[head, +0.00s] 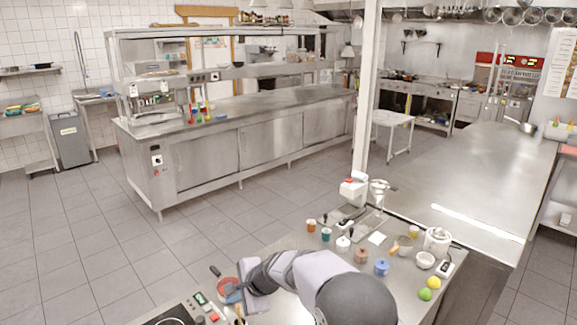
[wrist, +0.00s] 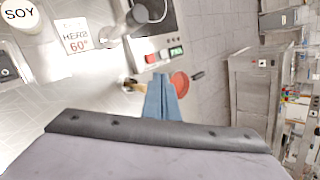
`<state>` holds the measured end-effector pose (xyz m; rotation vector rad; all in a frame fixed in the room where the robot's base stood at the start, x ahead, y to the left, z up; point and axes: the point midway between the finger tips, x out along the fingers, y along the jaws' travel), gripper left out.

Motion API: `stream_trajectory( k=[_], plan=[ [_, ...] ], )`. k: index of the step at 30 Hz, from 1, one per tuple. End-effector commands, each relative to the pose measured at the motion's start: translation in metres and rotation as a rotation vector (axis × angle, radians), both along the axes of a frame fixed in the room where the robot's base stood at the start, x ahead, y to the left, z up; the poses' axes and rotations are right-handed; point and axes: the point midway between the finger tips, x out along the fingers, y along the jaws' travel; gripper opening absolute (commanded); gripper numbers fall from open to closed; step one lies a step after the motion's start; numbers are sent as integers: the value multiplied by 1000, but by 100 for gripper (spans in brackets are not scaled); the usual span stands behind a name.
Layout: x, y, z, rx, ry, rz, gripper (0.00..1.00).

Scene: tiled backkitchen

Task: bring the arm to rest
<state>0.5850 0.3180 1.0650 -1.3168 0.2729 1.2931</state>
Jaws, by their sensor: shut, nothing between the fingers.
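My gripper (wrist: 160,80) shows in the wrist view as two blue fingers pressed together, with nothing between them. In the head view my arm reaches in from the bottom, and my gripper (head: 235,296) is at its left end, over the near counter (head: 285,240). A red pan (head: 226,287) with a dark handle shows just beside the fingers in the head view. The pan (wrist: 180,83) is partly behind the fingers in the wrist view. I cannot tell how high the fingers are above it.
A cooktop (head: 170,322) with red and green controls (head: 206,307) lies left of my gripper. On the counter's right stand a blue pot (head: 381,267), a brown pot (head: 361,255), a white bowl (head: 425,260), a lime (head: 425,294) and several cups. Open floor lies beyond the counter's left edge.

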Motion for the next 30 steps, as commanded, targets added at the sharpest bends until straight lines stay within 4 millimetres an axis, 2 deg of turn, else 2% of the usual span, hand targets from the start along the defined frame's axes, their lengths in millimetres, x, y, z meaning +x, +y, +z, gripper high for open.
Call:
stream_trajectory(
  k=[1,5,9,12,15,18,22,25,30],
  plan=[
    [-11,-25,13,-57,-22,51,0],
    [-55,-95,28,-234,-63,242,0],
    [-117,-168,37,-415,-76,473,0],
    [-165,-214,41,-521,-67,634,0],
    [-210,-252,43,-604,-48,781,0],
    [-248,-281,43,-661,-26,905,0],
    [-284,-304,42,-707,-1,1019,0],
    [-298,-313,41,-722,10,1068,0],
    [-305,-318,40,-730,16,1095,0]
  ],
)
